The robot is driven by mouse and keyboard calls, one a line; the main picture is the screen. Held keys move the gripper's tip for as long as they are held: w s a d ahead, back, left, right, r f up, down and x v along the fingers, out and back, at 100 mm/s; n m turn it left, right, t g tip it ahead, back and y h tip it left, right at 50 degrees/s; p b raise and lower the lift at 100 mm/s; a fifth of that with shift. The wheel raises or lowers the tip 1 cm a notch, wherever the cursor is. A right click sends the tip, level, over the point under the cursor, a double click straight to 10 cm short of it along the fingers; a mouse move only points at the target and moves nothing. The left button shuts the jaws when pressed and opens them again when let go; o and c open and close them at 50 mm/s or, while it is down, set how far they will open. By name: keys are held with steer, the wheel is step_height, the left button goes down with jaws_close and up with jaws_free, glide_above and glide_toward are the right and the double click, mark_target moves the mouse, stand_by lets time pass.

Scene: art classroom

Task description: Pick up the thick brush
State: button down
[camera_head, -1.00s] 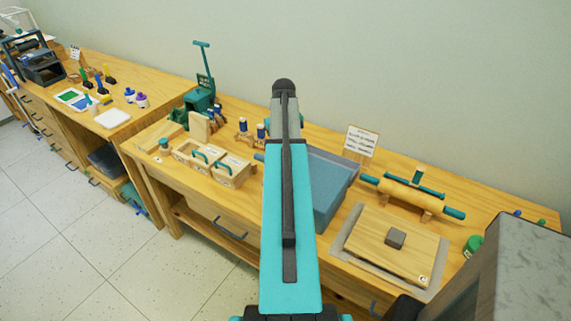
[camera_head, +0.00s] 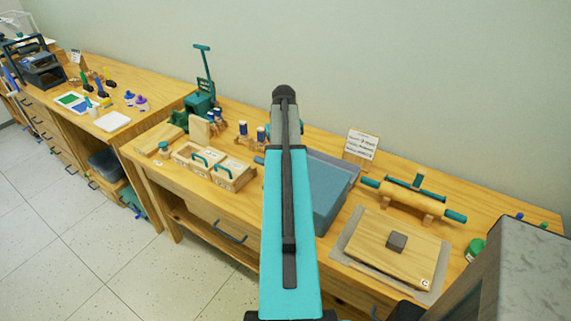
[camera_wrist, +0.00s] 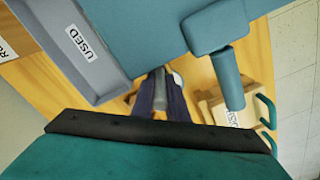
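I cannot pick out a thick brush for certain in either view. Two upright items with blue tops (camera_head: 251,131) stand behind the wooden boxes, just left of my raised arm; they are too small to name. My arm covers the middle of the head view and hides its own end there. In the wrist view, a teal body with a dark bar fills the bottom. Two dark indigo shapes (camera_wrist: 160,97) rise beyond it with something grey between them. They may be my gripper's fingers, but their opening is unclear.
A blue-grey tray (camera_head: 336,170), labelled USED in the wrist view (camera_wrist: 60,30), stands right of my arm. Wooden boxes with teal handles (camera_head: 228,172) lie left. A rolling pin (camera_head: 408,196) and a board with a grey block (camera_head: 378,252) lie right. A wall (camera_head: 400,70) closes the back.

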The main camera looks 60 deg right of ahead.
steer(key=shift+r, duration=0.1)
steer(key=shift+r+b, duration=1.15)
steer(key=shift+r, duration=3.75)
steer(key=shift+r, duration=0.15)
